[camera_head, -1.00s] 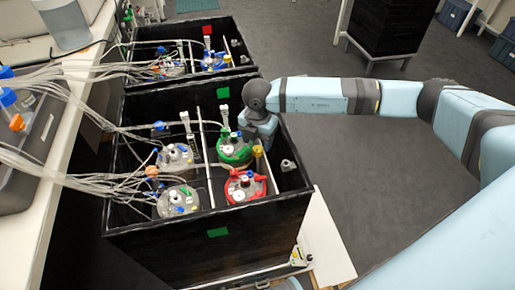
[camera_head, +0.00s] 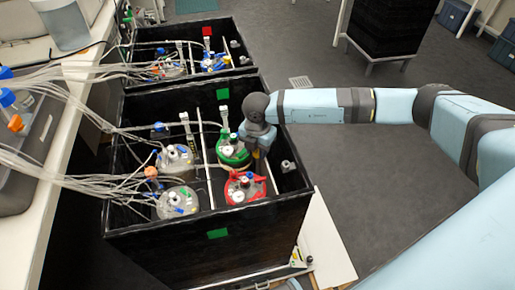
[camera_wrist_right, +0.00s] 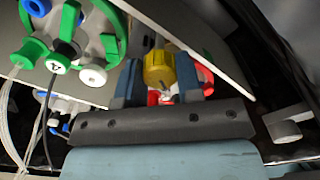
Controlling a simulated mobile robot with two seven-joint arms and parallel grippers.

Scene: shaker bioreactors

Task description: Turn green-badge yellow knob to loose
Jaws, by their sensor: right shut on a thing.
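The yellow knob (camera_wrist_right: 158,70) shows in the right wrist view, between the two blue-grey fingers of my right gripper (camera_wrist_right: 160,84). The fingers are shut on it. In the head view my right gripper (camera_head: 262,148) reaches down inside the near black box, at its right side, and hides the knob. That box carries green badges, one on its front wall (camera_head: 217,233) and one at its far wall (camera_head: 222,94). My left gripper is not in view.
Beside the gripper stand a green-capped vessel (camera_head: 233,152) and a red-capped vessel (camera_head: 245,187). Two grey-topped vessels stand to the left. Tubes (camera_head: 70,165) run in from the left bench. A second box with a red badge (camera_head: 207,30) is behind.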

